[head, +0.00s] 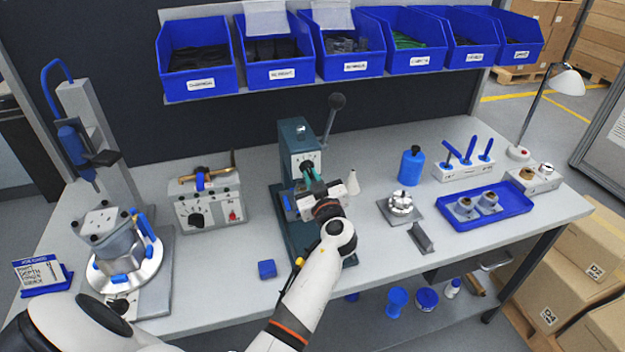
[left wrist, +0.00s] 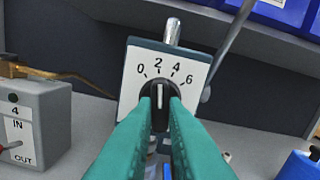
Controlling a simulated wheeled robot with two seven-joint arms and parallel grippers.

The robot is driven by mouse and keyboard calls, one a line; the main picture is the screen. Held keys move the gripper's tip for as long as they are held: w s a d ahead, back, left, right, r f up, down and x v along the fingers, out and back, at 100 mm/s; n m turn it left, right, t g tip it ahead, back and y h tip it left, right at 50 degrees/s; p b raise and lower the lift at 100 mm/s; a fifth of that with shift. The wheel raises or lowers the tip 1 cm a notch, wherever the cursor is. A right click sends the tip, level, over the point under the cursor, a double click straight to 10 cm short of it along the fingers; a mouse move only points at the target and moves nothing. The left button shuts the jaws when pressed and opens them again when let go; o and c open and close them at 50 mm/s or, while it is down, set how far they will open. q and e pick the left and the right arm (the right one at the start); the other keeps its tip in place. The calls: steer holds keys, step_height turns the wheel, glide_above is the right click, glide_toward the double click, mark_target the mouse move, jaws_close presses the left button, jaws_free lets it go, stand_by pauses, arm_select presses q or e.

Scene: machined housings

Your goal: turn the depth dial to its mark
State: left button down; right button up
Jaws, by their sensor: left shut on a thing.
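The depth dial (left wrist: 160,104) is a black knob on a white scale plate (left wrist: 135,85) marked 0, 2, 4 and 6. Its white pointer line stands nearly upright in the left wrist view, close to the 2. The plate is on the front of a dark green press (head: 296,135) at the middle of the bench. My left gripper (left wrist: 160,112) has its teal fingers shut on the knob, one on each side. In the head view my left gripper (head: 312,180) and wrist cover much of the press. My right gripper is not in view.
A grey box with a knob (head: 209,200) stands left of the press. A small blue block (head: 267,269) lies in front. A white cone (head: 352,181), blue bottle (head: 411,166) and blue tray (head: 515,204) are to the right. Blue bins (head: 350,65) hang above; a lever (head: 332,118) rises beside the press.

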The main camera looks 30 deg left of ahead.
arm_select(q)
steer(key=shift+f+m+b, duration=0.1)
steer(key=shift+m+b, duration=0.95)
steer(key=shift+m, duration=0.15)
steer(key=shift+a+m+b, duration=0.1)
steer(key=shift+m+b, duration=0.5)
steer(key=shift+m, duration=0.8)
steer(key=shift+r, duration=0.2)
steer(key=c, duration=1.5)
jaws_free()
steer(key=shift+o, duration=0.2)
steer(key=shift+f, duration=0.1)
